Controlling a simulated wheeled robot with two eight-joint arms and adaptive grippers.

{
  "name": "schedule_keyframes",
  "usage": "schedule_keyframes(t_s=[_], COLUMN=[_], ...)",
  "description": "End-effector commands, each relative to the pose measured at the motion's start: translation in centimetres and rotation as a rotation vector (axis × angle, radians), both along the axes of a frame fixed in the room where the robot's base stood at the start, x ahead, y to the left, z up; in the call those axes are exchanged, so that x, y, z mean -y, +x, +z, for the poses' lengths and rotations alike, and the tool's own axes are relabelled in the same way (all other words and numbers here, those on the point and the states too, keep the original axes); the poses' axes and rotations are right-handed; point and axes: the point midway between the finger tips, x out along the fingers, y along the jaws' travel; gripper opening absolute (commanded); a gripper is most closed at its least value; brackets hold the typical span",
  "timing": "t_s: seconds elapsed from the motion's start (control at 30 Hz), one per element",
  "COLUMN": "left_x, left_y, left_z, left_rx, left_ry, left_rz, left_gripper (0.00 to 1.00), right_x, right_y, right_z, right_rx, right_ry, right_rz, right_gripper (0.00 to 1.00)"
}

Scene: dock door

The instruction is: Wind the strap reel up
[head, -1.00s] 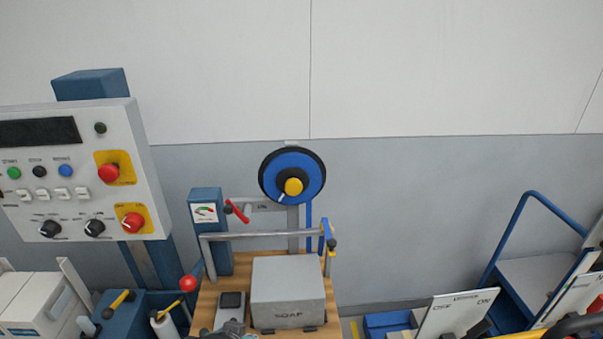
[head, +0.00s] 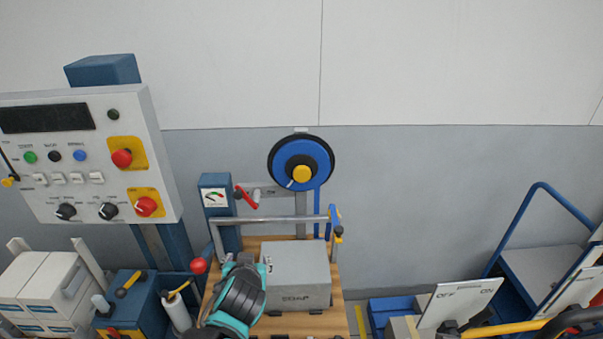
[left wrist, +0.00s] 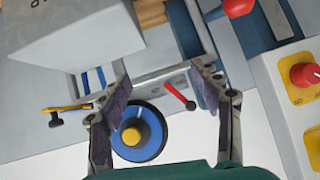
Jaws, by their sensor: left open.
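The strap reel (head: 318,155) is a blue disc with a black rim, mounted upright in front of the grey wall, with a yellow knob (head: 302,174) at its middle. A blue strap (head: 317,215) hangs below it. In the left wrist view the reel (left wrist: 157,134) shows beyond my left gripper, partly behind one finger. My left gripper (left wrist: 162,72) is open with nothing between its fingers. In the head view its teal and black arm is low over the bench, below and left of the reel; the fingertips are hard to make out. My right gripper is not in view.
A red-handled lever (head: 246,198) and a red ball knob (head: 199,266) are left of the reel. A control panel (head: 85,160) stands at left. The wall right of the reel is clear.

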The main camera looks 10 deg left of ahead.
Motion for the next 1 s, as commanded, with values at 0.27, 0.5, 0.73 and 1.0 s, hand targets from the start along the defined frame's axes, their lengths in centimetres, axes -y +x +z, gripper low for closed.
schedule_keyframes(t_s=[0.27, 0.5, 0.73, 1.0], left_x=[3.1, 8.3, 9.2, 8.4], left_y=[12.4, 16.9, 18.7, 23.1], left_z=[7.3, 8.3, 8.1, 8.1], left_rx=[0.426, 0.604, 0.631, 0.629], left_ry=[0.096, 0.086, 0.079, 0.081], left_rz=[-0.028, -0.158, -0.186, -0.184], left_gripper=[0.64, 0.64, 0.64, 0.64], right_x=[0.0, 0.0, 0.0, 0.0], right_y=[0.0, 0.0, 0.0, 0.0], right_z=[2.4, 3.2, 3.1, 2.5], right_rx=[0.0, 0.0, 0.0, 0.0], right_ry=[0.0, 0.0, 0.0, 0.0], right_rz=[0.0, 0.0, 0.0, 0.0], right_gripper=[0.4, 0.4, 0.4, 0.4])
